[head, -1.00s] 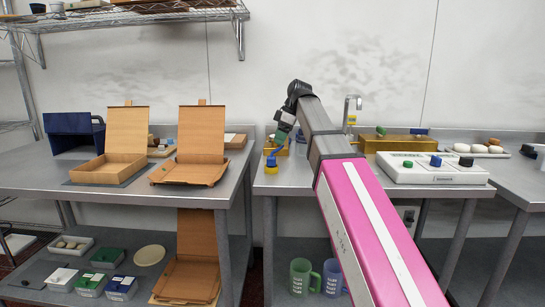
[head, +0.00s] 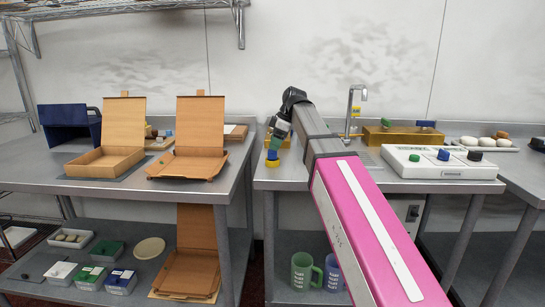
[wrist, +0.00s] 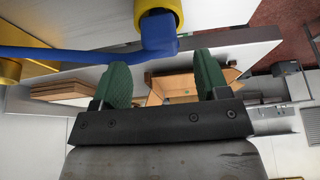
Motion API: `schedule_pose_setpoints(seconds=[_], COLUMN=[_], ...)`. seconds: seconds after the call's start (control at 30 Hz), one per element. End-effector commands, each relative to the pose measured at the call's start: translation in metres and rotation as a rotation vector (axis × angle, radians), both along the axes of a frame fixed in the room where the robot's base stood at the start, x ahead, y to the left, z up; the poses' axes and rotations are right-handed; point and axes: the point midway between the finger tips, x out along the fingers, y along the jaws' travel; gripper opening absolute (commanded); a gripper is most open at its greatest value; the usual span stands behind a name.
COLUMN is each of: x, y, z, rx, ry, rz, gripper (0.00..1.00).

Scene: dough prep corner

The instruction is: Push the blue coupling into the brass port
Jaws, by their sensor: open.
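The blue coupling (wrist: 158,35) shows at the top of the wrist view, with a blue arm or hose running from it to the left. It meets a round yellow brass-coloured port (wrist: 160,6); I cannot tell how deep it sits. In the head view the blue coupling (head: 272,155) is on top of the yellow port (head: 272,164) at the near left of the right-hand table. My gripper (head: 275,143) is just above the coupling. In the wrist view my gripper (wrist: 164,78) has its green fingertips apart with nothing between them, apparently clear of the coupling.
A brass block (head: 402,136) with green and blue handles stands at the back of the table. A white control box (head: 442,162) with several knobs is to the right. A tap (head: 351,108) stands behind my arm. Open cardboard boxes (head: 198,163) are on the left table.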

Motion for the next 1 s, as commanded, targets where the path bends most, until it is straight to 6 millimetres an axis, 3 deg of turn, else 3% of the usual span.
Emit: schedule_pose_setpoints(seconds=[0.27,0.53,0.57,0.7,1.0], x=[-0.002,-0.001,-0.001,-0.002,-0.002], y=[0.010,0.012,0.012,0.012,0.012], z=[-0.036,-0.039,-0.039,-0.039,-0.038], rx=[-0.001,0.000,0.000,0.000,0.000], ry=[0.002,0.000,0.000,0.000,0.000], rz=[0.001,0.000,0.000,0.000,0.000], gripper=[0.68,0.68,0.62,0.16,0.13])
